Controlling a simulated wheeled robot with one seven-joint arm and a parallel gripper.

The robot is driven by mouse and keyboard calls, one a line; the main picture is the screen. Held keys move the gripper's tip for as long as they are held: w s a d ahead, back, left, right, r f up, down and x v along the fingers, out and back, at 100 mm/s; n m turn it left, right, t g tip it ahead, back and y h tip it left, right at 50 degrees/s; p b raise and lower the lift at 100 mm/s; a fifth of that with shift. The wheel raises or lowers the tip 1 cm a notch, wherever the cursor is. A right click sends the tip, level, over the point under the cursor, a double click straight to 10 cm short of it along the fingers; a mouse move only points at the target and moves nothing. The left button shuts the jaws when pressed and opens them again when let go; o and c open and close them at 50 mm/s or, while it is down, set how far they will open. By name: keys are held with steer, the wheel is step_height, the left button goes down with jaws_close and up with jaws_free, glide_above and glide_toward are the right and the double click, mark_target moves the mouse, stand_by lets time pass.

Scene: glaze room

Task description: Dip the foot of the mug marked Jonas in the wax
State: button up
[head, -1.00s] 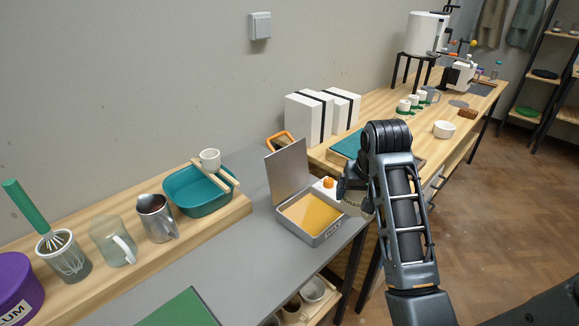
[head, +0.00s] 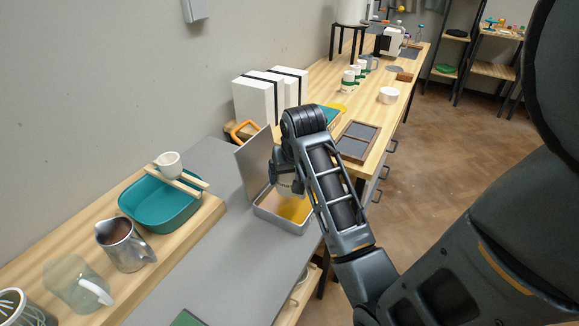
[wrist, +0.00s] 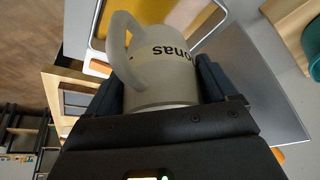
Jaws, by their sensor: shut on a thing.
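My gripper (wrist: 162,90) is shut on a pale grey mug (wrist: 165,62). Dark letters ending in "onas" show on its side, and its handle points to the upper left in the wrist view. In the head view my gripper (head: 288,178) holds the mug over the metal wax pan (head: 268,214), mostly hidden by my arm. The wax also shows beyond the mug in the wrist view (wrist: 190,14). I cannot tell whether the foot touches the wax.
A teal basin (head: 160,212) with a small cup (head: 169,163) on slats across it stands to the left, near a metal pitcher (head: 123,244) and a glass jug (head: 78,284). White boxes (head: 257,103) stand behind. The grey worktop (head: 190,265) before the pan is mostly clear.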

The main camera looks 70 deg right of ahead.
mark_target(290, 183)
steer(key=shift+f+b, duration=0.5)
steer(key=shift+f, duration=1.85)
steer(key=shift+f+b, duration=0.4)
steer(key=shift+f, duration=0.5)
steer(key=shift+r, duration=0.15)
stand_by(0.4)
steer(key=shift+r+p, duration=0.8)
steer(key=shift+p, duration=0.25)
steer(key=shift+r, duration=0.6)
steer(key=shift+r, duration=3.5)
steer(key=shift+s, duration=0.1)
